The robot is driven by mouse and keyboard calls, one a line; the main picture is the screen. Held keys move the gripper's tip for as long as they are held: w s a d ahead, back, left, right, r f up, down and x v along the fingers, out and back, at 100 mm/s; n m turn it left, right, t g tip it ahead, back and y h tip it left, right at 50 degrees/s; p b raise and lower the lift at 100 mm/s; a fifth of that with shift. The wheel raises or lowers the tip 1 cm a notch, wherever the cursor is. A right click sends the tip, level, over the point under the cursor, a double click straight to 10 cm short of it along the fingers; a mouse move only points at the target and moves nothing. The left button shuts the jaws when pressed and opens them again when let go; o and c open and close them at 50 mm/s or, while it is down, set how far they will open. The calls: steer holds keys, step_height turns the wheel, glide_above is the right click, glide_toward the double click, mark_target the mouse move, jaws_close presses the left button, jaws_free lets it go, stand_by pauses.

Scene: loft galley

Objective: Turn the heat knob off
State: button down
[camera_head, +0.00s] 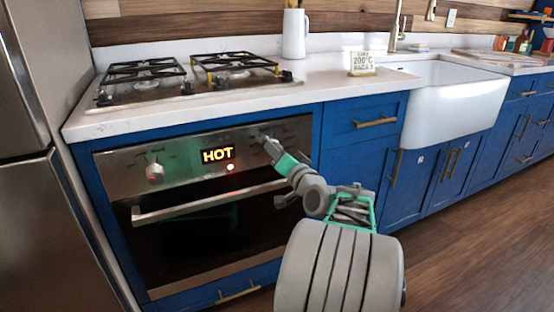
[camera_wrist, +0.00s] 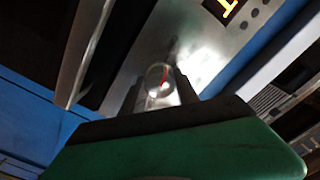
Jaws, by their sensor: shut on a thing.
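The oven's steel front panel (camera_head: 190,163) has a lit display (camera_head: 218,155) reading HOT and a glowing red light (camera_head: 231,167) below it. One knob (camera_head: 155,173) with a red mark sits left of the display. My gripper (camera_head: 269,147) is at the panel right of the display. In the wrist view, a round knob (camera_wrist: 160,74) with a red mark sits between my gripper's dark fingers (camera_wrist: 158,90), and the gripper is shut on it. In the head view, my gripper largely hides this knob. Part of the display (camera_wrist: 226,8) shows at the wrist view's top.
The white counter (camera_head: 330,85) overhangs above, with a gas hob (camera_head: 185,85) and a sign (camera_head: 362,64) reading 200°C. A white sink (camera_head: 440,95) is at right.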

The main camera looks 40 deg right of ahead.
stand_by(0.4)
steer(key=c, duration=0.9)
jaws_free()
steer(key=p+v, duration=0.1)
steer(key=v, duration=0.6)
steer(key=shift+s+a, duration=0.15)
steer(key=shift+s, duration=0.25)
steer(key=shift+r+p, duration=0.1)
steer(key=shift+p, duration=0.2)
